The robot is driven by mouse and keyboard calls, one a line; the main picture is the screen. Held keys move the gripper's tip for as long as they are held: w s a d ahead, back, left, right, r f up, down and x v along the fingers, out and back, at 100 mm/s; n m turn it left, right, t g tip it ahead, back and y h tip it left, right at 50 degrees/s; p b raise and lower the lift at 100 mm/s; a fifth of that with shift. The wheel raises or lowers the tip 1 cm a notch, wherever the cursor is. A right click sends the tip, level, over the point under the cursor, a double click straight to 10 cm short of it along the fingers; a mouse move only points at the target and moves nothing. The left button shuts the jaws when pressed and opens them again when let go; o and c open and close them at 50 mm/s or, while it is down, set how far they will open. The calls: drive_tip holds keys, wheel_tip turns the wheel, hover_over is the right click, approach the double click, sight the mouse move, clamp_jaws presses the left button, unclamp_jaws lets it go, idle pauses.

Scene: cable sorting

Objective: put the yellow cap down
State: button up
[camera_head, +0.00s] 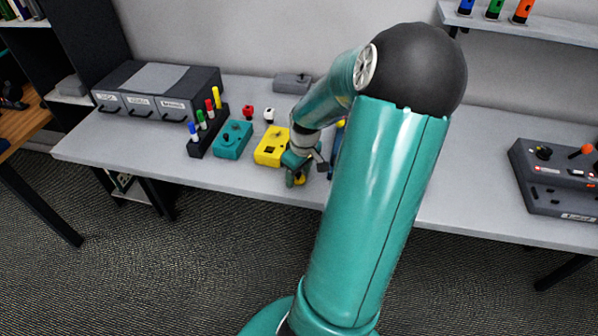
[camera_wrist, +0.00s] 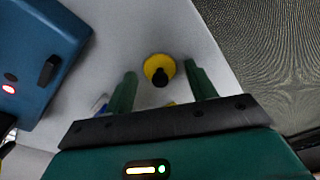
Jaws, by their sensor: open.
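The yellow cap (camera_wrist: 149,66) is round with a black knob at its middle. It rests on the grey table (camera_wrist: 185,25) near the front edge. In the wrist view my gripper (camera_wrist: 161,80) is open, with its green fingers apart on either side of the cap and gaps between. In the head view my gripper (camera_head: 296,172) is low over the table, and a bit of the yellow cap (camera_head: 299,181) shows beside its fingers.
A yellow box (camera_head: 270,147) and a teal box (camera_head: 232,140) stand left of my gripper. A red cap (camera_head: 248,112) and a white cap (camera_head: 269,115) lie behind them. A marker rack (camera_head: 208,133) is further left. A blue box (camera_wrist: 45,45) is close in the wrist view.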

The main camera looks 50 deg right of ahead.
sight(303, 182)
wheel_tip(303, 182, up, 12)
drive_tip(key=s, duration=0.1)
drive_tip(key=shift+s, duration=0.25)
drive_tip(key=shift+a+r, duration=0.1)
idle(0.6)
